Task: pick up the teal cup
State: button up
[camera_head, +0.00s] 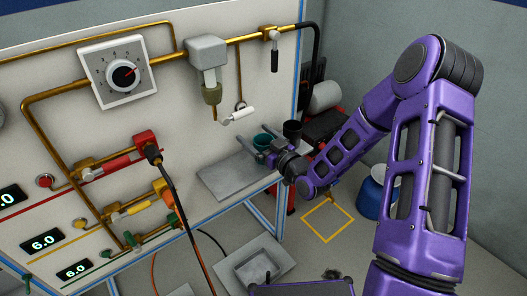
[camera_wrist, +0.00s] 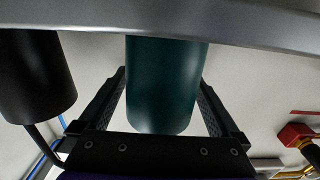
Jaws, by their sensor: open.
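The teal cup (camera_wrist: 163,85) fills the middle of the wrist view, between the two spread fingers of my gripper (camera_wrist: 162,100). A gap shows beside the cup on both sides, so the fingers look apart from it. In the head view the teal cup (camera_head: 262,141) stands at the far end of the grey shelf (camera_head: 226,181), partly hidden by my gripper (camera_head: 267,153). My gripper is open and reaches the cup from the right, low beside the shelf.
A black cup (camera_head: 293,130) stands close to the teal cup; it also shows at the left in the wrist view (camera_wrist: 36,75). The panel with pipes and valves (camera_head: 120,130) rises behind the shelf. A blue bucket (camera_head: 372,195) stands on the floor to the right.

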jog(key=c, duration=1.3)
jog(key=shift+r, duration=0.1)
